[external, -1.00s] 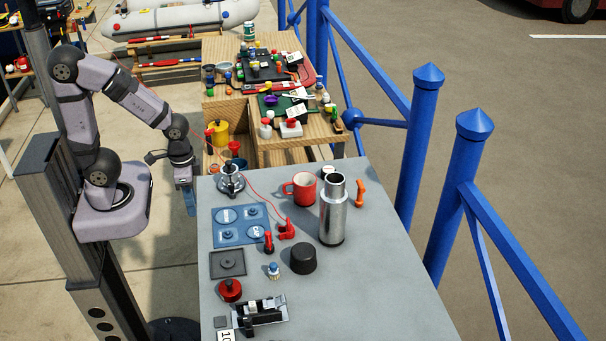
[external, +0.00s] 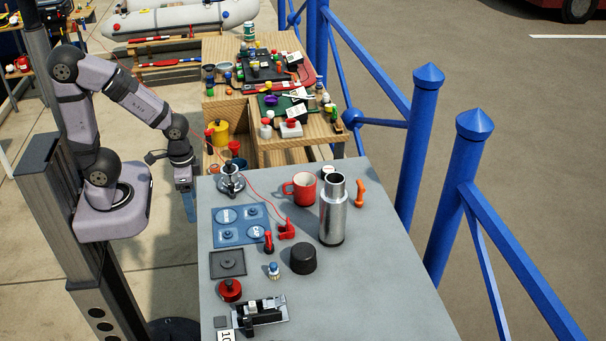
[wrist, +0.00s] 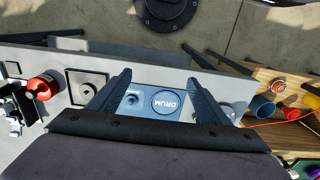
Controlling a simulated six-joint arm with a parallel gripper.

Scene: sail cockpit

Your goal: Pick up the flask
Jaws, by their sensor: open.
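The flask (external: 332,212) is a tall silver metal cylinder with an open top, standing upright on the right side of the grey table in the external view. A black round cap-like piece (external: 303,259) sits on the table to its lower left. My gripper (external: 188,206) hangs beside the table's left edge, well to the left of the flask and apart from it. In the wrist view my gripper (wrist: 159,85) has its two dark fingers spread apart with nothing held between them. The flask does not show in the wrist view.
A red mug (external: 300,188) stands just left of the flask, and an orange handle (external: 361,193) lies to its right. A blue panel (external: 240,224) and red fittings (external: 287,229) occupy the left half. The table's front right is clear. Blue railings (external: 455,200) run along the right.

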